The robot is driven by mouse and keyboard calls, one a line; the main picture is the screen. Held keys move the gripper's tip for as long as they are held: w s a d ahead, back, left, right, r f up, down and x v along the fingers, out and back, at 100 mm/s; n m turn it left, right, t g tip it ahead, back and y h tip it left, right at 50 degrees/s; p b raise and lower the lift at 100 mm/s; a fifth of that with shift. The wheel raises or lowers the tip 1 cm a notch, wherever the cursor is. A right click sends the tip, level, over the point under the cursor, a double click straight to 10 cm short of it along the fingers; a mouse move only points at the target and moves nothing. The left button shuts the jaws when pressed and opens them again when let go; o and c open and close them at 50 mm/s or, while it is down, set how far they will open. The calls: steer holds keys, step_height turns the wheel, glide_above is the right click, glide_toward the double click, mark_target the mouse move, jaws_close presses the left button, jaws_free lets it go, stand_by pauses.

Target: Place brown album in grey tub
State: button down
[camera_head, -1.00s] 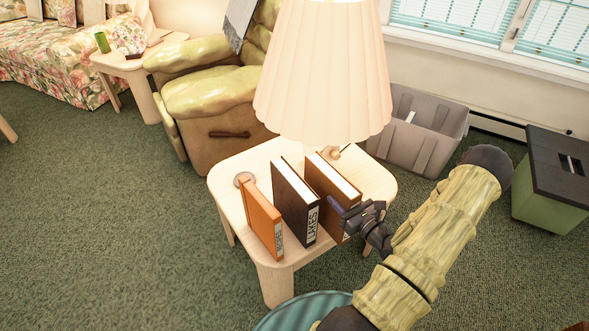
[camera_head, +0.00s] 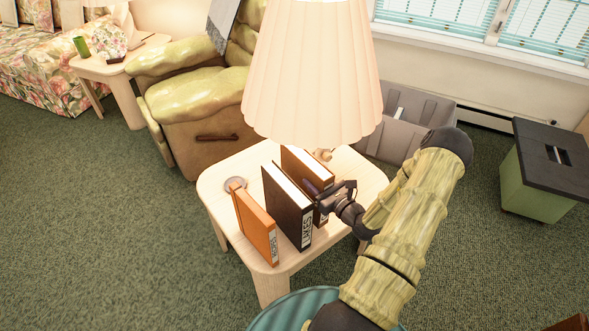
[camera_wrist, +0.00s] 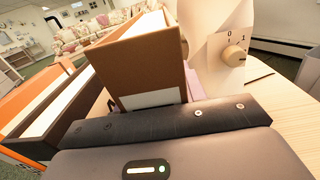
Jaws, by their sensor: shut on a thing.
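The brown album (camera_head: 303,165) stands upright, the rightmost of three albums at the small wooden table. My gripper (camera_head: 321,197) is shut on its near right end and hides part of it. The album's bottom seems slightly above the tabletop, but the contact is hidden. In the wrist view, the brown album (camera_wrist: 143,72) rises just beyond the dark gripper body; the fingertips are not visible there.
The dark brown album (camera_head: 284,208), lettered LAKES, stands close left of the held one; the orange album (camera_head: 252,225) is farther left. A large lamp (camera_head: 312,75) stands on the table (camera_head: 350,178) behind them. A green box (camera_head: 535,185) stands right of the tub.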

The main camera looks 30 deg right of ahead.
mark_target(295, 162)
steer(key=w, duration=0.3)
steer(key=w+a, duration=0.1)
steer(key=w, duration=0.6)
steer(key=shift+w+a, duration=0.15)
steer(key=shift+a, duration=0.15)
steer(key=shift+w, duration=0.2)
steer(key=shift+w+a, duration=0.15)
steer(key=shift+w, duration=0.4)
steer(key=shift+s+f, duration=0.1)
steer(key=shift+f, duration=1.6)
steer(key=shift+f+b, duration=0.1)
steer(key=shift+b, duration=0.2)
steer(key=c, duration=0.8)
jaws_free()
